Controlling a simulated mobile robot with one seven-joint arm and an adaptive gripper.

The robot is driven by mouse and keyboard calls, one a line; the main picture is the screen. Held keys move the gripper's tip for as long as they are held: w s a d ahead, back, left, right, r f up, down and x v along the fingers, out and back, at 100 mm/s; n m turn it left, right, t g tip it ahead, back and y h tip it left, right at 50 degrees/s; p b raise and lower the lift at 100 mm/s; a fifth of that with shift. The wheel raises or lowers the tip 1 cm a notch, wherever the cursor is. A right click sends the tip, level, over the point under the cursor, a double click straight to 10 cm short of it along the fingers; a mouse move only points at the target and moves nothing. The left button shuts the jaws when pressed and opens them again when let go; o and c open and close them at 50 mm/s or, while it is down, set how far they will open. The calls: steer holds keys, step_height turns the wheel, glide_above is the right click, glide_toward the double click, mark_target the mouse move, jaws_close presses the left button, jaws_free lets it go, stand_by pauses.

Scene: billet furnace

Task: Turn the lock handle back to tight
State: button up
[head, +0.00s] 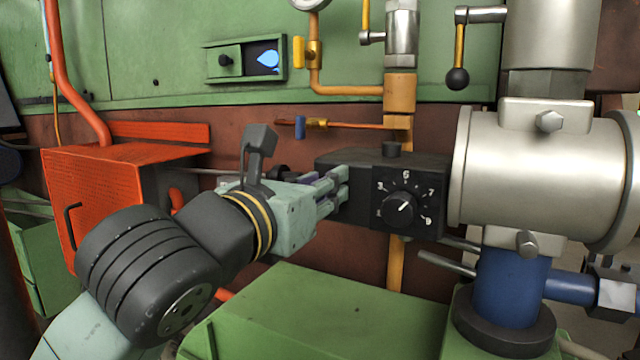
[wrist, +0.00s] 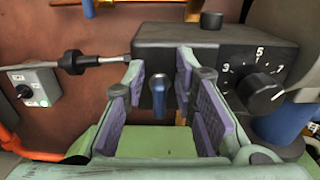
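The black control box (head: 350,202) carries a dial knob (head: 401,210) with numbers around it; the box also shows in the wrist view (wrist: 190,42). A small blue handle (wrist: 158,94) sits at the box's near side in the wrist view, pointing down. It looks like the lock handle. My gripper (wrist: 160,78) is open, with one purple-padded finger on each side of the blue handle and visible gaps to it. In the head view my gripper (head: 338,186) is at the left end of the box, and its fingers hide the blue handle there.
A large grey metal cylinder (head: 530,165) on a blue post (head: 510,285) stands right of the box. A green block (head: 310,315) lies below. An orange cabinet (head: 100,200) is at left.

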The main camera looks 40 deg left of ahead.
jaws_close()
steer(key=shift+f+m+b, duration=0.1)
steer(key=shift+m+b, duration=0.2)
steer(key=shift+b, duration=0.15)
steer(key=b, duration=0.1)
steer(key=m+b, duration=0.2)
steer(key=b, duration=0.1)
steer(key=shift+w+d+f, duration=0.1)
steer(key=shift+d+f, duration=0.15)
steer(key=shift+w+d+f+m+b, duration=0.1)
steer(key=shift+d+f+m+b, duration=0.1)
steer(key=shift+m+b, duration=1.85)
steer(key=shift+d+f+m+b, duration=0.2)
steer(key=shift+m+b, duration=0.85)
steer(key=shift+m, duration=2.05)
steer(key=shift+w+d+f+m+b, duration=0.15)
steer(key=shift+d+m+b, duration=0.1)
steer(key=shift+m+b, duration=1.8)
steer(key=shift+s+m+p, duration=0.1)
steer(key=shift+m+p, duration=0.4)
steer(key=shift+m, duration=0.1)
